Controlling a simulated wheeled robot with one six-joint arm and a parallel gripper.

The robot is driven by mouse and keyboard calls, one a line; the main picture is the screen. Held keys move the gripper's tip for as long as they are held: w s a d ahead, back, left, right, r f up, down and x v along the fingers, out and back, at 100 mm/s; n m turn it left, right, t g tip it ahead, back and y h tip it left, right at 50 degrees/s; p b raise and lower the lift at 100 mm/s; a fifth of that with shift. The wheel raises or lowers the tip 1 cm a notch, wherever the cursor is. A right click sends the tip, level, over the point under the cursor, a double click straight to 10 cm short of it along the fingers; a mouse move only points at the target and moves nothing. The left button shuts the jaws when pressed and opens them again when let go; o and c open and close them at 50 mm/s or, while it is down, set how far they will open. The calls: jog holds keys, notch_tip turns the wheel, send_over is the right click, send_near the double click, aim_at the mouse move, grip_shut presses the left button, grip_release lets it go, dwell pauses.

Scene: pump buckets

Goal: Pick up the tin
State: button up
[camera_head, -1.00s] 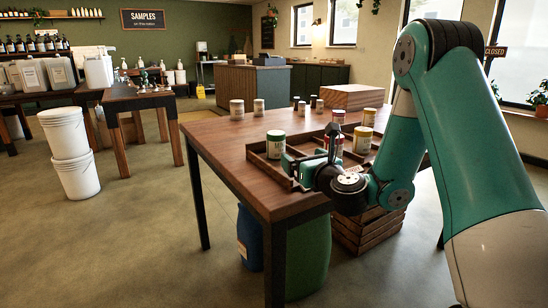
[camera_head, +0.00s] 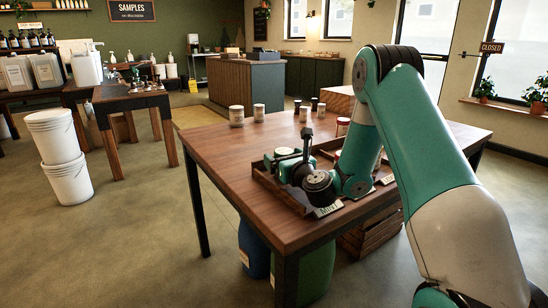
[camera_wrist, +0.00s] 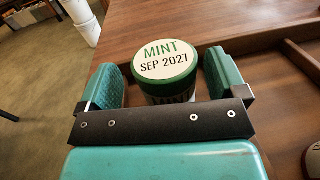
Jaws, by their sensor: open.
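The tin is a round container with a green rim and a white lid top reading "MINT SEP 2027" (camera_wrist: 166,60). In the wrist view it stands upright between the two teal fingers of my gripper (camera_wrist: 160,72), with a gap visible at the right finger and little at the left. My gripper is open around the tin. In the head view my gripper (camera_head: 285,162) is at the left end of the wooden tray (camera_head: 266,184), and only the tin's pale lid (camera_head: 285,151) shows. The tin's lower body is hidden by the gripper.
The tray has low wooden walls and stands on a wooden table (camera_head: 215,150). A red-lidded tin (camera_head: 343,124) and several pale tins (camera_head: 236,115) stand farther back. Another tin (camera_wrist: 313,160) shows at the wrist view's right edge. White buckets (camera_head: 66,180) stand on the floor left.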

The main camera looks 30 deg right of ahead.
jog(key=shift+w+d, duration=0.55)
jog(key=shift+w, duration=0.2)
jog(key=shift+a, duration=0.2)
jog(key=c, duration=1.1)
